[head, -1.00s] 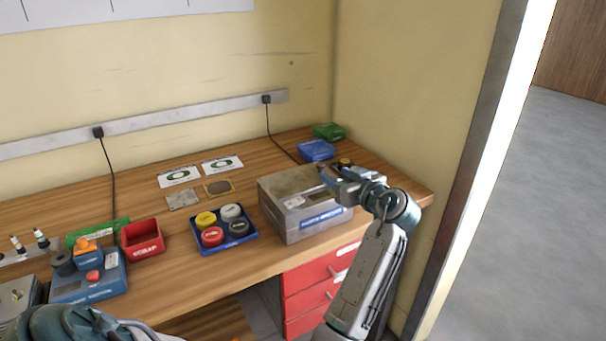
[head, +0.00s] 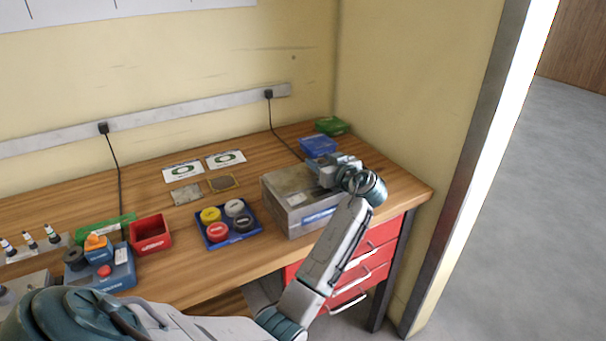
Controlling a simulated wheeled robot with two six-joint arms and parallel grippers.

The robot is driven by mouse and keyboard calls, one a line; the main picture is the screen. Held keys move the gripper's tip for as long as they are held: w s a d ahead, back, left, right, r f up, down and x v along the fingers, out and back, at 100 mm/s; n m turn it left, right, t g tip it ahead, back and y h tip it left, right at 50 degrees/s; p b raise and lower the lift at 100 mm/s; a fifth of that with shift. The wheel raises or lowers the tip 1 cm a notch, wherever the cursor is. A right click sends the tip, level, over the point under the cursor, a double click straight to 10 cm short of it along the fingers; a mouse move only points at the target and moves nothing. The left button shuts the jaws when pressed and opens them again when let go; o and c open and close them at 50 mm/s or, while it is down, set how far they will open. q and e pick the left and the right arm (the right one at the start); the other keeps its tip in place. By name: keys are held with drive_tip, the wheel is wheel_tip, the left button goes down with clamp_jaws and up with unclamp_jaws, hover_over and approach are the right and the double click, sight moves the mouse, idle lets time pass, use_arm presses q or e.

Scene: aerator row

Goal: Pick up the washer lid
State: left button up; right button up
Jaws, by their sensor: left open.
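The washer is a grey metal box (head: 282,211) with a blue label on its front, standing on the right part of the wooden bench. Its top, which looks like the washer lid (head: 290,183), is a flat, stained grey-brown surface lying closed on the box. My left gripper (head: 322,168) is over the right rear part of the box top. It is open, with nothing visible between its fingers. The gripper and wrist hide the right end of the lid, and I cannot tell whether the fingers touch it. My right gripper is out of view.
Left of the washer stands a blue tray (head: 228,241) with red, yellow, white and black round caps, then a red bin (head: 150,248). Behind the washer are a blue box (head: 318,145) and a green box (head: 331,125). A wall closes the right side.

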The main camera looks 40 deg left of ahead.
use_arm(q)
drive_tip(key=shift+d, duration=0.1)
clamp_jaws()
drive_tip(key=shift+r, duration=0.1)
